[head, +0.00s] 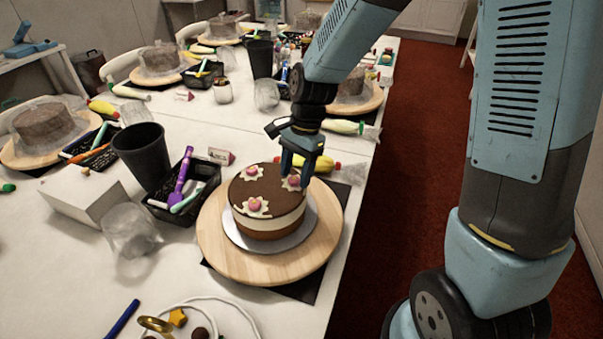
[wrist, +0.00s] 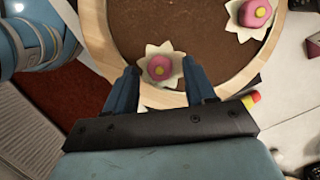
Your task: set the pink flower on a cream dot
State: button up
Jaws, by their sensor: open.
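A round cake (head: 262,188) with a brown top and a cream band sits on a white board on a wooden turntable (head: 226,258). Three pink flowers with yellow centres show on cream, star-edged dots on its top: one at the back left (head: 252,171), one at the front (head: 255,204) and one at the right (head: 293,181). My gripper (head: 295,179) is open, pointing down at the right flower. In the wrist view that flower (wrist: 159,67) lies on its cream dot between my two fingers, with gaps on both sides. A second flower (wrist: 256,12) shows at upper right.
A black tray of tools (head: 184,194), a dark cup (head: 143,153), a white box (head: 82,197) and a clear container (head: 132,238) stand left of the turntable. A yellow piping bag (head: 323,164) lies behind the cake. White cord and small items lie at the front.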

jog(key=v, duration=1.1)
jog(key=shift+r, duration=0.35)
jog(key=shift+d, duration=0.15)
jog(key=s+d+r+n+t+h, duration=0.1)
jog(key=s+d+r+n+t, duration=0.3)
jog(key=d, duration=0.7)
jog(key=s+d+r+n+t+h, duration=0.1)
jog(key=s+d+r+n+t, duration=0.3)
jog(key=s+d+r, duration=0.4)
jog(key=s+d, duration=0.2)
jog(key=d, duration=0.2)
jog(key=shift+r, duration=0.2)
jog(key=shift+s, duration=0.1)
